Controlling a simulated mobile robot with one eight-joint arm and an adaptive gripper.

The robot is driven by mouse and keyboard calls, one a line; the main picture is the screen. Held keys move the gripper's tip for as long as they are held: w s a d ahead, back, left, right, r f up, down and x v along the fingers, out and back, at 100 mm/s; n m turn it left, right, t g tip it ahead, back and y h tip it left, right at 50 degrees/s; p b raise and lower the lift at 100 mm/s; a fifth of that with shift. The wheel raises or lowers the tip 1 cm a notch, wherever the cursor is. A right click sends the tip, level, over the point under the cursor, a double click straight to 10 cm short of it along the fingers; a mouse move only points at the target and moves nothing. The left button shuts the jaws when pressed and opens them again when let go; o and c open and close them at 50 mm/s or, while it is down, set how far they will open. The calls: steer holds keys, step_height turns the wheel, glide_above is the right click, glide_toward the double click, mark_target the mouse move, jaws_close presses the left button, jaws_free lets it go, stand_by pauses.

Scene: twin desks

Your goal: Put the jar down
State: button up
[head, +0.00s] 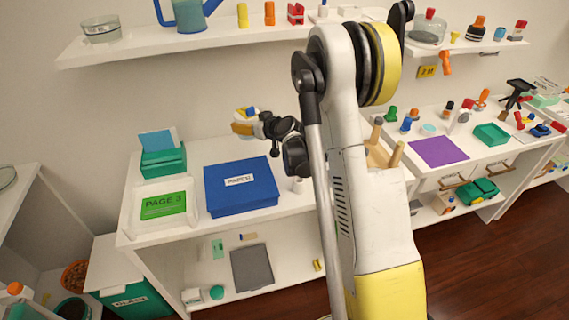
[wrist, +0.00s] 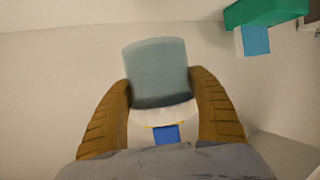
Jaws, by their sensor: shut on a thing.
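My gripper (head: 242,121) is up above the left desk (head: 225,229), in front of the wall and over the back of the blue box. In the wrist view its two brown fingers (wrist: 160,84) are shut on the sides of the jar (wrist: 157,65). The jar shows a grey-blue cylinder with a dark edge and a white part below it. A small blue and yellow patch (wrist: 166,134) shows close to my palm. In the head view the jar is small and mostly hidden by the gripper. It is held clear of the desk.
A blue box (head: 232,197), a green "PAGE 3" frame (head: 164,205) and a teal box with a blue card (head: 163,161) stand on the left desk. A white wall shelf (head: 150,45) runs above. A purple mat (head: 439,151) lies on the right desk.

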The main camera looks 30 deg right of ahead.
steer(key=f+b, duration=0.2)
steer(key=f, duration=0.1)
steer(key=f+b, duration=0.2)
steer(key=f, duration=0.2)
steer(key=d+f+b, duration=0.1)
steer(key=f+b, duration=0.1)
steer(key=f, duration=0.1)
steer(key=shift+f, duration=0.3)
steer(key=shift+r, duration=0.15)
steer(key=o, duration=1.4)
steer(key=shift+c, duration=0.2)
